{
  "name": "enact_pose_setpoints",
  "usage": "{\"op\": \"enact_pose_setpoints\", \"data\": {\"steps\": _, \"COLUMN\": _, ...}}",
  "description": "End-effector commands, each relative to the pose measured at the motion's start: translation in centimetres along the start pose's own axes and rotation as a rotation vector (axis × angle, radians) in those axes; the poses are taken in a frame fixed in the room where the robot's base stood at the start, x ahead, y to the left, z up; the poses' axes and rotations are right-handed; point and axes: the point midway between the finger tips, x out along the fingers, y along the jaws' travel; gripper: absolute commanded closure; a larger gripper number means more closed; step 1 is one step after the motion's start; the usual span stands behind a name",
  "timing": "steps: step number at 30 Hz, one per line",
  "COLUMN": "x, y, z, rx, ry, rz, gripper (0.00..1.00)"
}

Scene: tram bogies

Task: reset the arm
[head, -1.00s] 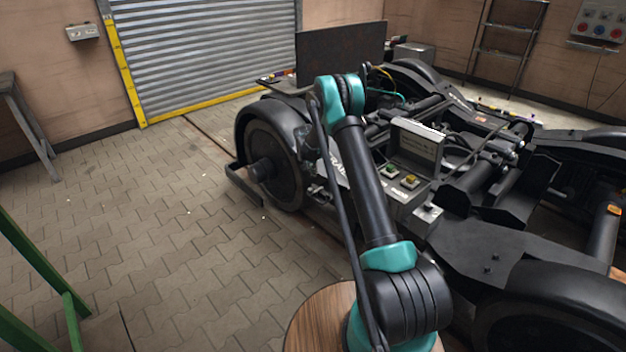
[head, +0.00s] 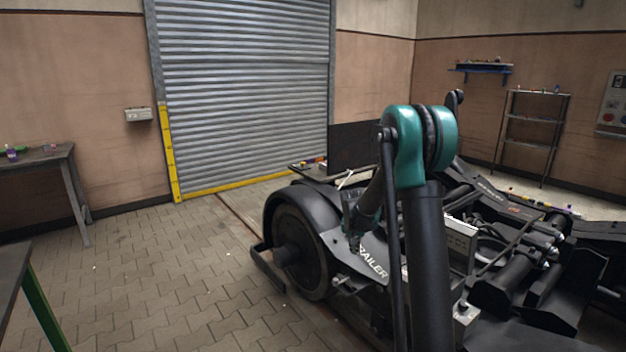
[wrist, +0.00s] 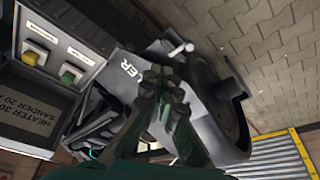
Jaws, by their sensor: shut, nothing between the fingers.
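My arm, teal and black, stands folded up in the head view, with its elbow high and the forearm bent down on the far side. My gripper (head: 354,245) hangs low there, pointing down in front of the black bogie frame lettered TRAILER. In the wrist view my gripper (wrist: 162,80) is shut and empty, its fingers over the bogie frame (wrist: 120,80). I cannot tell how far its tips are from the frame.
The bogie wheel (head: 302,250) is left of my gripper. A grey control box (head: 462,235) is to the right; its green button (wrist: 67,77) shows in the wrist view. A roller shutter (head: 245,90) stands behind. The paved floor (head: 190,270) at left is clear.

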Motion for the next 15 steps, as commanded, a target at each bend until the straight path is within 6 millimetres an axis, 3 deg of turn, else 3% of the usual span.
{"op": "enact_pose_setpoints", "data": {"steps": 6, "x": -5.5, "y": 4.1, "z": 5.4, "rx": -0.068, "ry": 0.001, "rz": -0.027, "gripper": 1.0}}
{"op": "enact_pose_setpoints", "data": {"steps": 15, "x": -10.8, "y": 9.3, "z": 14.4, "rx": -0.166, "ry": 0.009, "rz": -0.063, "gripper": 1.0}}
